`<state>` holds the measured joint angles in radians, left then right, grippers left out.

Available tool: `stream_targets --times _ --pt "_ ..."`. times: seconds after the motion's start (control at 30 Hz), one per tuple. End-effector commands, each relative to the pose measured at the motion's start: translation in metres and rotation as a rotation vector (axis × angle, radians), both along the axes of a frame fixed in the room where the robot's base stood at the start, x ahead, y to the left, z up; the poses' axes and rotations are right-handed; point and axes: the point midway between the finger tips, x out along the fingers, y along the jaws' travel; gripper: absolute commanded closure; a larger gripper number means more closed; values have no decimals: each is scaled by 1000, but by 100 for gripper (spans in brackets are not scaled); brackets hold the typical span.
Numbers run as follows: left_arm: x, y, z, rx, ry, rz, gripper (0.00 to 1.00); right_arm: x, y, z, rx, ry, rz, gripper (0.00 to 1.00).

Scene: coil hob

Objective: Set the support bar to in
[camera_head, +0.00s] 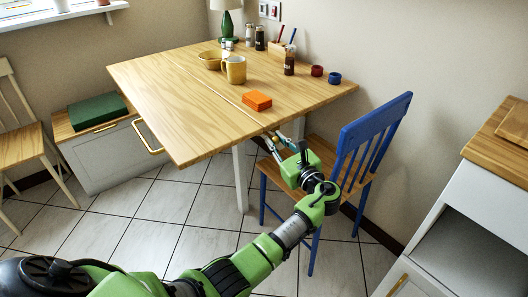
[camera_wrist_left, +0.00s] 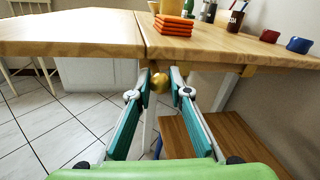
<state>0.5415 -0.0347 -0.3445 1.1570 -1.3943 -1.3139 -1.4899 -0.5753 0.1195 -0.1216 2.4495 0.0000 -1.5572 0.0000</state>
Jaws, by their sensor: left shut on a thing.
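The wooden table (camera_head: 200,110) has a seam across its top, and its near edge hangs over my left gripper (camera_head: 270,137). In the left wrist view a round brass knob (camera_wrist_left: 160,82) sits just below the table edge, at the seam. My left gripper, also in the left wrist view (camera_wrist_left: 159,76), is shut on this knob, with a finger on each side. The support bar behind the knob is mostly hidden by the fingers and tabletop, so I cannot tell how far out it is. My right gripper is not in view.
A blue chair (camera_head: 345,150) with a wooden seat stands close to the right of my left gripper. A cabinet (camera_head: 480,200) stands at the right. Tiled floor is free at left.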

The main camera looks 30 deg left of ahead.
Motion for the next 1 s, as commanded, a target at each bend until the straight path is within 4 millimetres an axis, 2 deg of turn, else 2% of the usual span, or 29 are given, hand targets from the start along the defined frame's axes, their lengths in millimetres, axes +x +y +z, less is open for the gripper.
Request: stream_targets --times 0.03,0.3,0.77,0.8,0.83,0.87,1.0 --pt "6 -3 -2 0 -1 -1 100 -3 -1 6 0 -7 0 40" --pt "22 -9 -1 1 -1 0 100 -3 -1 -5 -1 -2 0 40" --pt "27 -11 2 1 -3 -6 100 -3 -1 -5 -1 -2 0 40" --pt "27 -11 2 1 -3 -6 77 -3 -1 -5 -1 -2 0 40" --pt "27 -11 2 2 -4 -6 69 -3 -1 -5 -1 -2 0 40" --pt "27 -11 2 1 -3 -6 65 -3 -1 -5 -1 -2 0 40" --pt "26 -11 1 1 -2 -3 65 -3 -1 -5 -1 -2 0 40"
